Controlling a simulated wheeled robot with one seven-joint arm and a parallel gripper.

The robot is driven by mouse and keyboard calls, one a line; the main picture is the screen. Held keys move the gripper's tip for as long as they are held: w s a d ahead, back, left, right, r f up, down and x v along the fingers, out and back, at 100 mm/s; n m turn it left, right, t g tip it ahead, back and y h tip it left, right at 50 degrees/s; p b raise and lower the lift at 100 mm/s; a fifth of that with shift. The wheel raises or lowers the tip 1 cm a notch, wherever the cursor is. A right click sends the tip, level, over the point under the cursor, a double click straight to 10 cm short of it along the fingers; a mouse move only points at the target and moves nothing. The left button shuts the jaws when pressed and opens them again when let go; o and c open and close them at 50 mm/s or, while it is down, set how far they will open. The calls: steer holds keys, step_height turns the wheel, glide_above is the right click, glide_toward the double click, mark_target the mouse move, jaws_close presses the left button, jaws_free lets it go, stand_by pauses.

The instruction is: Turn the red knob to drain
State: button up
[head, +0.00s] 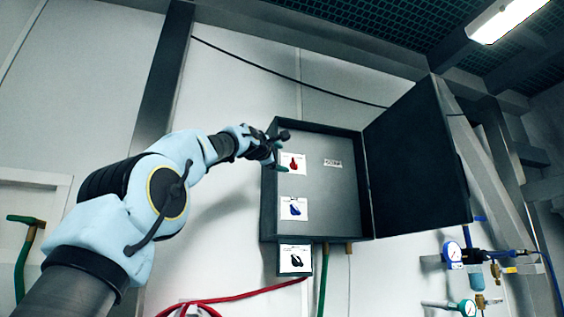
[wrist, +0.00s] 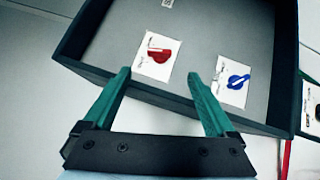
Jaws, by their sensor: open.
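The red knob (head: 293,164) sits on a white label inside an open dark wall box (head: 345,200), in the upper left of its back panel. In the wrist view the red knob (wrist: 159,55) is ahead of the fingers, between their lines and a little beyond the box's near edge. My gripper (head: 275,160) is at the left edge of the box in the head view. In the wrist view my gripper (wrist: 160,75) has its two green fingers spread wide, with nothing between them. The fingers look apart from the knob.
A blue knob (head: 293,208) is below the red one, and a black knob (head: 295,261) is on a plate under the box. The box's door (head: 415,165) stands open to the right. Gauges and pipes (head: 470,255) are at the lower right. A red hose (head: 250,294) runs below.

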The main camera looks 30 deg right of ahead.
mark_target(292, 161)
steer(key=shift+w+a+r+p, duration=0.15)
steer(key=shift+a+r+p, duration=0.4)
steer(key=shift+a+p, duration=0.3)
steer(key=c, duration=0.4)
steer(key=shift+a, duration=0.15)
steer(key=shift+c, duration=0.7)
steer(key=shift+d+p, duration=0.2)
steer(key=shift+p, duration=0.1)
steer(key=shift+c, duration=0.8)
steer(key=p+x, duration=0.7)
steer(key=x, duration=0.1)
steer(key=shift+r, duration=0.15)
jaws_close()
steer(key=shift+p+x, duration=0.6)
steer(key=shift+x, duration=0.25)
